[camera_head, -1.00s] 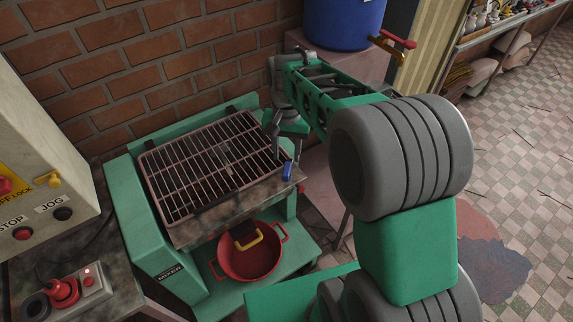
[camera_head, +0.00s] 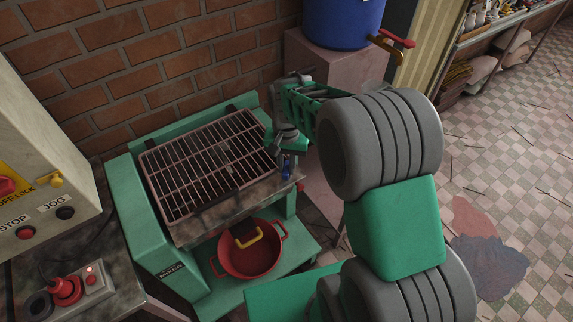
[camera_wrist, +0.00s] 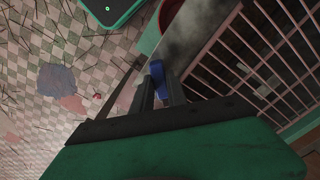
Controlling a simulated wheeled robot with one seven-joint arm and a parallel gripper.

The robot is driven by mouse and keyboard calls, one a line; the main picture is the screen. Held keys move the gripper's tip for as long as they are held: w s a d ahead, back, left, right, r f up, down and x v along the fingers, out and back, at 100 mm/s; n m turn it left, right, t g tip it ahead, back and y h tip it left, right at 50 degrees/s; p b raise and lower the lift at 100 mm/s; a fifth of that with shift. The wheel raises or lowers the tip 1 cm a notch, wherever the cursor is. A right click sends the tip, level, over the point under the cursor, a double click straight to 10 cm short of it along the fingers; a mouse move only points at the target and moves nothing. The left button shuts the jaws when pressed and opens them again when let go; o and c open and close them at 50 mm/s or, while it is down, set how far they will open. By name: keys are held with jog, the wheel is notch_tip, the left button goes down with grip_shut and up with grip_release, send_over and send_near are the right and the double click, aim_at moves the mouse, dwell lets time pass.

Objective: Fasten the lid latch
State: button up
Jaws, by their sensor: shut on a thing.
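The lid is a barred grate (camera_head: 207,168) lying flat over the green mixer (camera_head: 160,255). The latch is a small blue lever (camera_head: 287,167) at the right front corner of the lid; it also shows in the wrist view (camera_wrist: 157,70). My gripper (camera_head: 287,152) reaches down at that corner from behind. In the wrist view its two dark fingers (camera_wrist: 160,88) are shut on the blue latch, one on each side. The fingers hide part of the latch, and I cannot tell whether it is engaged.
A control box (camera_head: 40,170) and a pendant with a red knob (camera_head: 68,290) stand at left. A blue barrel (camera_head: 343,22) stands on a pink block behind.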

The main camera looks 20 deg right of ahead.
grip_shut()
dwell(0.3)
jog(key=n+b, duration=0.1)
jog(key=n, duration=0.3)
jog(key=shift+n, duration=2.2)
jog(key=o, duration=0.6)
grip_release()
jog(key=shift+o, duration=0.2)
